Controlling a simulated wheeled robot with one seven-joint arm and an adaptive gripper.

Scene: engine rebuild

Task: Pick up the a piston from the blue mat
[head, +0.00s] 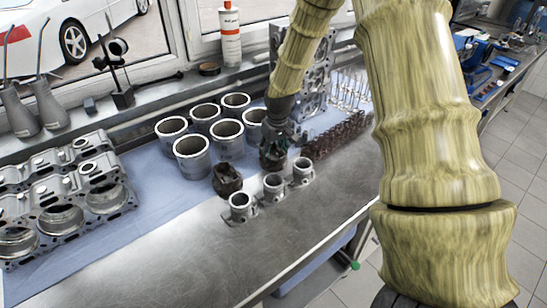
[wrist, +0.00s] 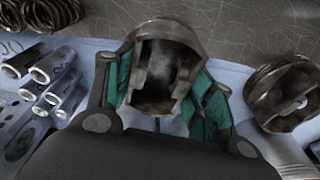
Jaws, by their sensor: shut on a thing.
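My gripper (head: 277,137) reaches down to the blue mat (head: 155,188), behind the front metal edge of the bench. It is shut on a dark, worn piston (wrist: 163,72), with a green-padded finger on each side in the wrist view. The held piston (head: 272,160) is partly hidden by my gripper in the head view. I cannot tell whether it touches the mat. A second brown piston (head: 227,181) stands on the mat to the left of my gripper. It also shows at the right of the wrist view (wrist: 288,98).
Several grey cylinder liners (head: 192,157) stand close by on the left. Small metal parts (head: 240,206) sit in front on the bare metal bench. An engine block part (head: 65,205) lies far left. A brown crankshaft-like row (head: 337,140) is to the right. Wrist pins (wrist: 55,88) lie left.

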